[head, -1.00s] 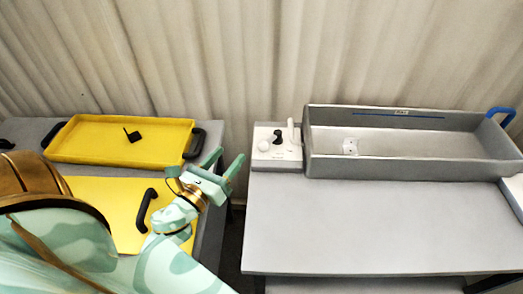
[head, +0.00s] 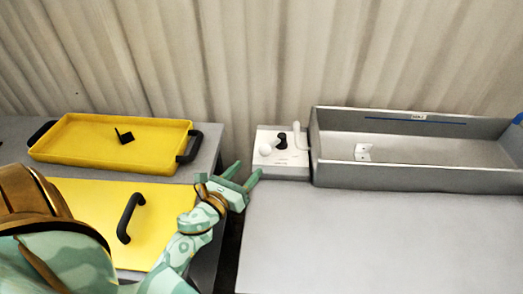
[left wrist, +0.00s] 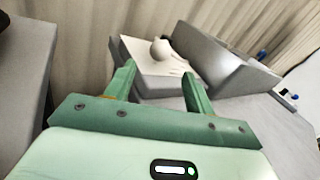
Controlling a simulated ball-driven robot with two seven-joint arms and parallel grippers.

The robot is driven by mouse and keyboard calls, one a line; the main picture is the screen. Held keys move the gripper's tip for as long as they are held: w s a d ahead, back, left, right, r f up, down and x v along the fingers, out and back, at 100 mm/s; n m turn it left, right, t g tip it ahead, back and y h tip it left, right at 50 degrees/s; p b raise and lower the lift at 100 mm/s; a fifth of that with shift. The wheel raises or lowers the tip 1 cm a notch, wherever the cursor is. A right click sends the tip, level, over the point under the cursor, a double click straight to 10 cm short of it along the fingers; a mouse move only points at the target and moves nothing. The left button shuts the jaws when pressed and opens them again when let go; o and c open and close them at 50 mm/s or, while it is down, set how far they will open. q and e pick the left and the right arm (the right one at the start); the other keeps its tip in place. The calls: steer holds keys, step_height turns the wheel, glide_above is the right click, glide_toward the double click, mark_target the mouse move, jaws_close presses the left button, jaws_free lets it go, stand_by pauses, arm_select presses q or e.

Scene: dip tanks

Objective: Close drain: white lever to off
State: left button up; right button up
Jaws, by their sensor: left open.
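A white control box (head: 290,169) stands on the grey table at the left end of the grey tank (head: 400,178). On it are a white-knobbed lever (head: 266,149), a black knob (head: 281,143) and a white upright spout-like pipe (head: 296,136) at the tank's side. The box (left wrist: 150,66) and the white ball knob (left wrist: 161,49) also show in the left wrist view, beyond the fingers. My left gripper (head: 247,176) is open and empty, in front and left of the box, apart from the lever. It also shows in the left wrist view (left wrist: 158,86). My right gripper is out of view.
A yellow tray (head: 60,158) with black handles holds a small black bracket (head: 124,136) on the left table. A yellow lid (head: 85,200) with a black handle (head: 130,216) lies in front. A white bracket (head: 362,152) is in the tank. The grey tabletop (head: 370,240) is clear.

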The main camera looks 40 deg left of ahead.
mark_target(262, 153)
arm_select(q)
steer(key=w, duration=0.9)
steer(key=shift+a, duration=0.2)
jaws_close()
